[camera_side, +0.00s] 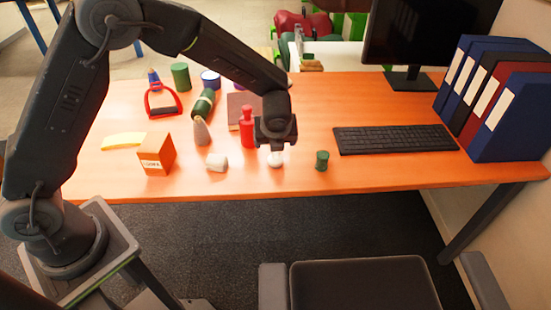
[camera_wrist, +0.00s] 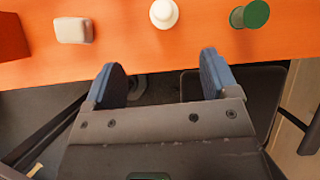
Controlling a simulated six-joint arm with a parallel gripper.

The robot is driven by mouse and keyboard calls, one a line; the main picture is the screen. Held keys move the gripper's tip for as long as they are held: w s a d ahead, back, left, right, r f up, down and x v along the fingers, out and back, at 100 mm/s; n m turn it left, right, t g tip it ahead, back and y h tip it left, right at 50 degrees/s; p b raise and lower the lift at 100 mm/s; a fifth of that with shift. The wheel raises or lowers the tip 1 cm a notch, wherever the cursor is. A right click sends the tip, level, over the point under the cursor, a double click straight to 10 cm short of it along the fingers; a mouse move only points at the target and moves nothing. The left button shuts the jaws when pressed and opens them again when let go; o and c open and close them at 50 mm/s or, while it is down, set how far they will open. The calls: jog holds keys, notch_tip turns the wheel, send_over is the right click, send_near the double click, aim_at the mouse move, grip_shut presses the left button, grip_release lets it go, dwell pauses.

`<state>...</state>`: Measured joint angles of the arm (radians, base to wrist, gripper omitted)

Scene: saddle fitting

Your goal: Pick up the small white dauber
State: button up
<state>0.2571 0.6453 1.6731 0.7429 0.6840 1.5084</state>
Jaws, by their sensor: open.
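The small white dauber (camera_side: 275,160), a round knob-like piece, stands on the orange table near its front edge. In the wrist view the dauber (camera_wrist: 163,13) is at the top middle, beyond the fingertips and roughly centred between them. My gripper (camera_side: 275,146) is just above the dauber in the side view and partly covers its top. In the wrist view my gripper (camera_wrist: 161,68) has its two blue fingers wide apart with nothing between them.
A white block (camera_side: 217,162) lies left of the dauber and a green spool (camera_side: 321,160) stands to its right. A red bottle (camera_side: 247,128) is close behind on the left. An orange box (camera_side: 157,154) and a keyboard (camera_side: 394,140) are farther off. The table's front edge is near.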

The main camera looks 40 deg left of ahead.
aim_at(276, 155)
jog(key=x, duration=0.8)
jog(key=shift+d+f, duration=0.15)
jog(key=shift+w+x, duration=0.15)
jog(key=shift+x, duration=1.4)
jog(key=shift+w+x, duration=0.1)
jog(key=shift+x, duration=1.45)
jog(key=shift+c, duration=0.4)
jog(key=shift+d, duration=0.1)
jog(key=c, duration=0.9)
